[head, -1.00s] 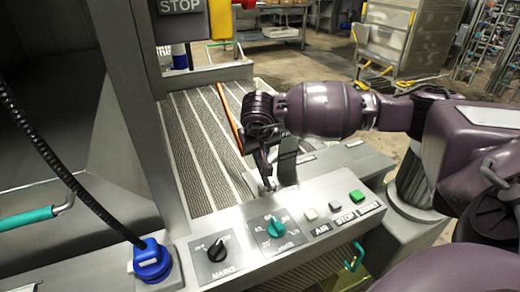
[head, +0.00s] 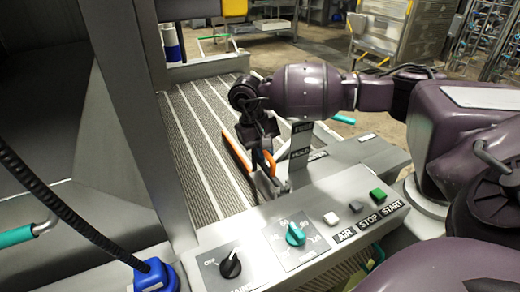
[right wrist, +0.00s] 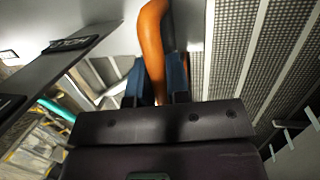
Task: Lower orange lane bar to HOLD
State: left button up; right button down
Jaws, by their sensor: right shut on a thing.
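The orange lane bar (head: 235,149) shows in the head view over the ribbed conveyor, partly hidden by my right gripper (head: 266,165). In the right wrist view the bar (right wrist: 153,45) runs between the blue-grey fingers. My right gripper (right wrist: 157,85) is shut on it, close behind the control panel. An upright grey plate (head: 300,152) stands just right of the gripper, with a dark label at its top and a HOLD label lower down. The bar's near end is hidden, so I cannot tell whether it sits at HOLD. My left gripper is out of view.
The control panel (head: 335,258) lies in front, with a black knob (head: 230,264), a teal knob (head: 296,234) and AIR, STOP and START buttons. A grey machine frame stands at left with a blue fitting (head: 155,275). The ribbed conveyor (head: 190,125) is bare.

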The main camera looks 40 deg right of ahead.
jog(key=shift+w+f, duration=0.1)
jog(key=shift+f, duration=0.05)
dwell(0.3)
jog(key=c, duration=1.1)
grip_release()
jog(key=v, duration=1)
jog(key=shift+w+r+p, duration=0.2)
jog(key=shift+r+p, duration=0.15)
